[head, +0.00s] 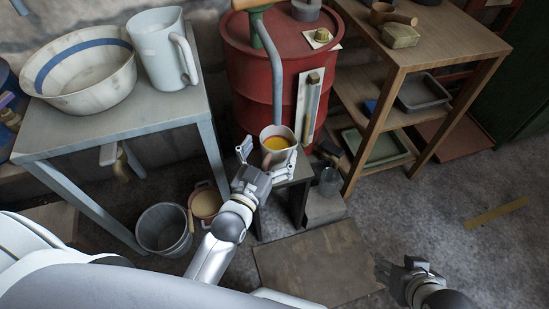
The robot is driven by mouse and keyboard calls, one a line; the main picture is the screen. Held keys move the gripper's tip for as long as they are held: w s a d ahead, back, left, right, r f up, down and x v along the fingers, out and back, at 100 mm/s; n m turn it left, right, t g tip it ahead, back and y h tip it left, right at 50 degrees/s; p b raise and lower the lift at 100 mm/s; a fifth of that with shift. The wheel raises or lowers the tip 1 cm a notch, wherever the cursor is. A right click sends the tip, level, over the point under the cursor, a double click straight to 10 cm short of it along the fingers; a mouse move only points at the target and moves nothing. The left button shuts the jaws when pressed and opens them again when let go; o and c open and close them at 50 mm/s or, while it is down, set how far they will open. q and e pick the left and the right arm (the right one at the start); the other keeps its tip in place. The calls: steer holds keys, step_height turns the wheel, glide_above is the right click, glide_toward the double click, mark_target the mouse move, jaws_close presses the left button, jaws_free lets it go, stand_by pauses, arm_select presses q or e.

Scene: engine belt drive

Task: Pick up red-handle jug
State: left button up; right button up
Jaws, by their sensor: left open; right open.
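A pale jug (277,139) with yellow-orange contents stands upright on a small low stand in front of the red drum. My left gripper (268,160) is open, with its fingers on either side of the jug's lower part; I cannot tell whether they touch it. No red handle shows clearly on this jug. A small pot (206,204) with a reddish rim and pale contents sits on the floor to the lower left. My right gripper (405,270) is open and empty above the floor at the lower right.
A grey table (120,125) at left bears a blue-striped basin (84,98) and a tall white pitcher (163,50). A red drum (245,70) stands behind the jug. A wooden shelf unit (450,48) is at right. A grey bucket (163,229) stands below; floor at right is mostly clear.

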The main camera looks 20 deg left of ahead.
arm_select(q)
steer(key=shift+w, duration=0.65)
steer(key=c, duration=1.7)
steer(key=shift+r, duration=0.1)
steer(key=shift+c, duration=0.7)
steer(key=shift+r, duration=0.15)
